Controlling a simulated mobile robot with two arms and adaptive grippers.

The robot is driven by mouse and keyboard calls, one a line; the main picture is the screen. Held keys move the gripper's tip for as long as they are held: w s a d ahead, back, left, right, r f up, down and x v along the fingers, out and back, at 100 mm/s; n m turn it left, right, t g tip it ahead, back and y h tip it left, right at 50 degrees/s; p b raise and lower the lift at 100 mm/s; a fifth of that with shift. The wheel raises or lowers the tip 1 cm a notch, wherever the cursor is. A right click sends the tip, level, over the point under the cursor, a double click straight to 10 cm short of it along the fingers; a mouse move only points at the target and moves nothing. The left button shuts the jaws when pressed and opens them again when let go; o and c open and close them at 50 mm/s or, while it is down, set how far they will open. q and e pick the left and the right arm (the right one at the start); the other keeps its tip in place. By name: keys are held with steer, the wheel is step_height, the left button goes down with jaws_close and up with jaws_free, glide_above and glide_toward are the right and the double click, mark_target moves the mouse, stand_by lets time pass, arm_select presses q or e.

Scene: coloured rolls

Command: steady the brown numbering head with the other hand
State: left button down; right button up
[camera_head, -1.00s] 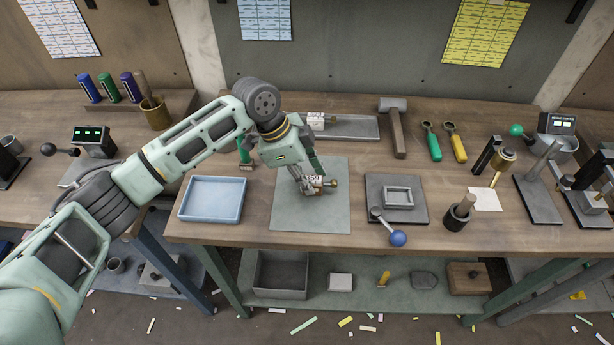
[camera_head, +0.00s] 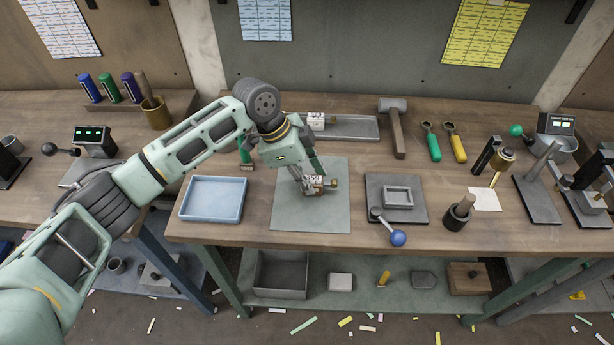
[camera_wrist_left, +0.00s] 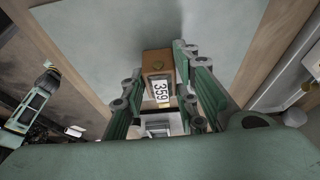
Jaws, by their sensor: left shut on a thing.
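The brown numbering head (camera_head: 322,182) is a small block with a white number face and a brass knob on its right side. It is on the grey-green mat (camera_head: 310,220) in the middle of the bench. In the left wrist view the numbering head (camera_wrist_left: 157,64) shows a brown end and the digits 359. My left gripper (camera_head: 309,188) reaches down over the mat and is shut on the head. The fingers partly hide the head. In the left wrist view my left gripper (camera_wrist_left: 164,98) has its fingers on either side of it. My right gripper is not in view.
A blue tray (camera_head: 213,199) lies left of the mat. A dark plate (camera_head: 412,212) with a small frame and a blue-knobbed lever stands to the right. Behind are a grey tray (camera_head: 352,127) with a similar white-faced block, a mallet (camera_head: 393,105) and green and yellow-handled tools.

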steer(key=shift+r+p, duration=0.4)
steer(key=shift+p, duration=0.05)
stand_by(0.8)
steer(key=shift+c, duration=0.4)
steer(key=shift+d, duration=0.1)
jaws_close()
stand_by(0.8)
